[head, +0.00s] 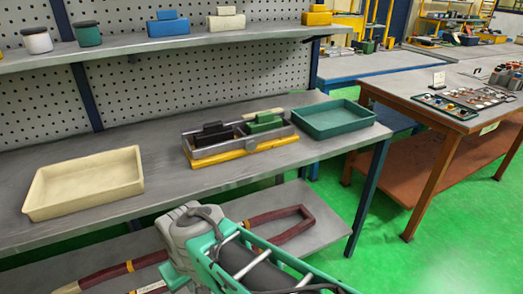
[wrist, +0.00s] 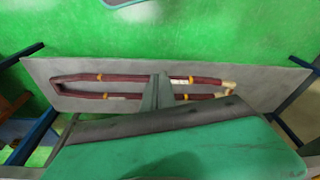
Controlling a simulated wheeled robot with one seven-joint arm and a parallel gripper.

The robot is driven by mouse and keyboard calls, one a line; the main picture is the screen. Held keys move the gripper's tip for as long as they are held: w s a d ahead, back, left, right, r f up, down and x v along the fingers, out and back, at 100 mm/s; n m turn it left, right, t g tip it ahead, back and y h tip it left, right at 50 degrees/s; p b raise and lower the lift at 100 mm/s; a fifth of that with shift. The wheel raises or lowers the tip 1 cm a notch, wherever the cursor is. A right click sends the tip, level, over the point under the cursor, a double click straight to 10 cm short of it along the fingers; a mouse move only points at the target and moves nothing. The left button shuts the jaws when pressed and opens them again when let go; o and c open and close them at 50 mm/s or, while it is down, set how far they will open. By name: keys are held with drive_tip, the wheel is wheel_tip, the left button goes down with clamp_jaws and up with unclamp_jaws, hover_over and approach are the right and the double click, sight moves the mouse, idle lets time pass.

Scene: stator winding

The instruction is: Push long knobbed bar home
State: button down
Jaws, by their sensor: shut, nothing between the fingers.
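A grey fixture with a yellow front base (head: 243,152) stands on the upper bench. It holds a black knobbed piece (head: 212,133) at its left and a green piece (head: 264,123) at its right. I cannot tell which part is the long knobbed bar, or how deep it sits. My gripper (wrist: 162,92) shows in the wrist view with its fingers together and empty. It appears over the lower shelf, apart from the fixture, which is outside that view. In the head view my arm fills the bottom middle and my fingers are not visible.
A dark red coil with yellow bands (wrist: 110,77) lies on the lower shelf (wrist: 270,80). A cream tray (head: 85,184) is left of the fixture and a teal tray (head: 333,119) right of it. An overhead shelf (head: 130,48) carries boxes and jars. Bare bench lies in front.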

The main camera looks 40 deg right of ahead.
drive_tip(key=w+d+m+t+y+p, duration=0.35)
drive_tip(key=w+d+m+t, duration=0.45)
drive_tip(key=w+d, duration=0.5)
drive_tip(key=s+d+r+m+t+h, duration=0.1)
drive_tip(key=d+r+m, duration=0.1)
drive_tip(key=d, duration=0.2)
drive_tip(key=s+d+r+m+t+h, duration=0.1)
drive_tip(key=d+r+m+t, duration=0.1)
drive_tip(key=d+m, duration=0.1)
drive_tip(key=s+d+r+m+t+h+p, duration=0.1)
drive_tip(key=d+r+m, duration=0.1)
drive_tip(key=d, duration=0.3)
drive_tip(key=shift+s+r+m+t+h, duration=0.15)
drive_tip(key=shift+r+m+t+h, duration=0.1)
drive_tip(key=shift+m+t, duration=0.15)
drive_tip(key=s+d+r+m+t+h, duration=0.2)
drive_tip(key=s+d+r+m+h, duration=0.2)
drive_tip(key=d, duration=0.4)
drive_tip(key=shift+s+r+m+h, duration=0.2)
drive_tip(key=shift+s+m+h, duration=0.1)
drive_tip(key=shift+s+m, duration=0.35)
drive_tip(key=shift+p, duration=0.3)
